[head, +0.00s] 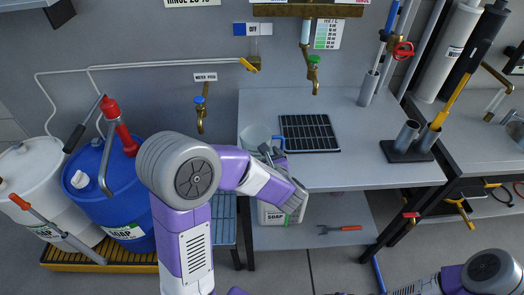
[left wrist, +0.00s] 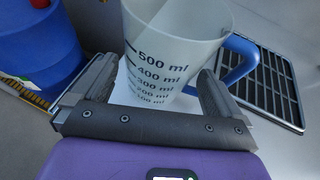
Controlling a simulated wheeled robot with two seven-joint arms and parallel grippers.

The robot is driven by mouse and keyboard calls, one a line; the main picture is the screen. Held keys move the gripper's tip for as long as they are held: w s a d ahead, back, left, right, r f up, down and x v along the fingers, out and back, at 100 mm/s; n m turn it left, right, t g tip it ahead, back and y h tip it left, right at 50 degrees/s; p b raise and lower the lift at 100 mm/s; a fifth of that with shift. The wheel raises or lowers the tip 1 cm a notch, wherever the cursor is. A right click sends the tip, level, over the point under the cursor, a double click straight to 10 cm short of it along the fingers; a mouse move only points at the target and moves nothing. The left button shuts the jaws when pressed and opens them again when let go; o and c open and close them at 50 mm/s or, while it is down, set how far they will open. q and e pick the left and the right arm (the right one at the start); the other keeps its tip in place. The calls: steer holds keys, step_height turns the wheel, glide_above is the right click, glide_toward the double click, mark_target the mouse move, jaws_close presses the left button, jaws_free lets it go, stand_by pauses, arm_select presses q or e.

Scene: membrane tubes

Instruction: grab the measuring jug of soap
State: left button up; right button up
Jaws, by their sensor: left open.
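The measuring jug (left wrist: 170,45) is translucent white with black millilitre marks and a blue handle (left wrist: 238,60). In the head view the jug (head: 254,134) stands on the left end of the grey bench, partly hidden by my left arm. My left gripper (head: 272,152) is open at the jug's near side. In the left wrist view the two dark fingers of my left gripper (left wrist: 155,82) stand either side of the jug's lower part, the right one near the handle. I cannot tell whether they touch it, or what the jug holds. My right gripper is out of view.
A black grid tray (head: 310,133) lies right of the jug on the bench (head: 370,172). A blue soap drum (head: 105,175) and a white drum (head: 35,180) stand at left. Taps hang above the bench. A metal cup stand (head: 408,150) is at its right end.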

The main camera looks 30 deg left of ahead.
arm_select(q)
steer(key=x, duration=0.3)
steer(key=shift+w+a+b, duration=0.2)
steer(key=shift+w+b, duration=0.05)
steer(key=shift+b, duration=0.1)
steer(key=c, duration=0.7)
steer(key=shift+c, duration=0.2)
steer(key=shift+r, duration=0.1)
